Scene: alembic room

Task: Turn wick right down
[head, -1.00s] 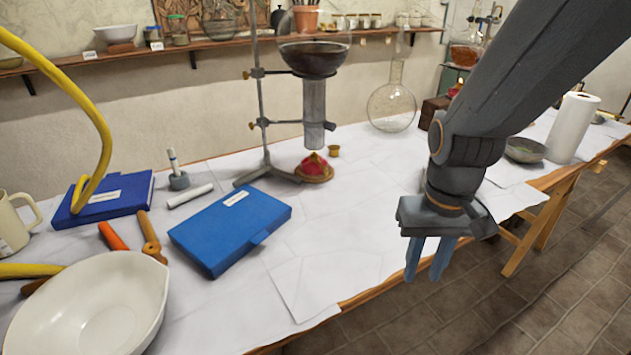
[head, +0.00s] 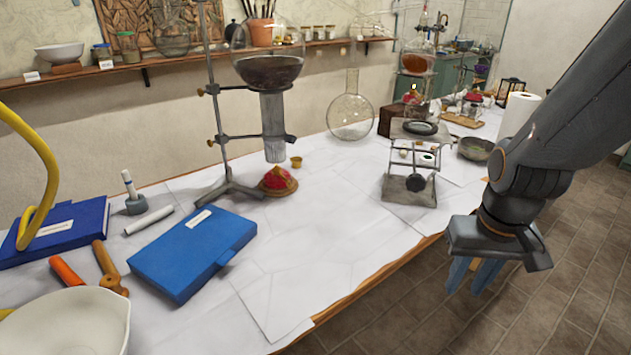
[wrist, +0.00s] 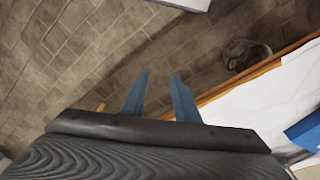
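A small red burner (head: 278,181) with a yellowish top stands on the table in the head view. It is below a grey cylinder under the dark flask (head: 268,70) on a clamp stand (head: 217,110). My gripper (head: 470,287) hangs beyond the table's front edge at the right, over the floor, well apart from the burner. In the wrist view my gripper (wrist: 160,75) has its two blue fingers apart with nothing between them. The burner is not in the wrist view.
A metal stand with a dark knob (head: 410,170) is between burner and gripper. A round glass flask (head: 351,115) is behind. The table's front middle is clear.

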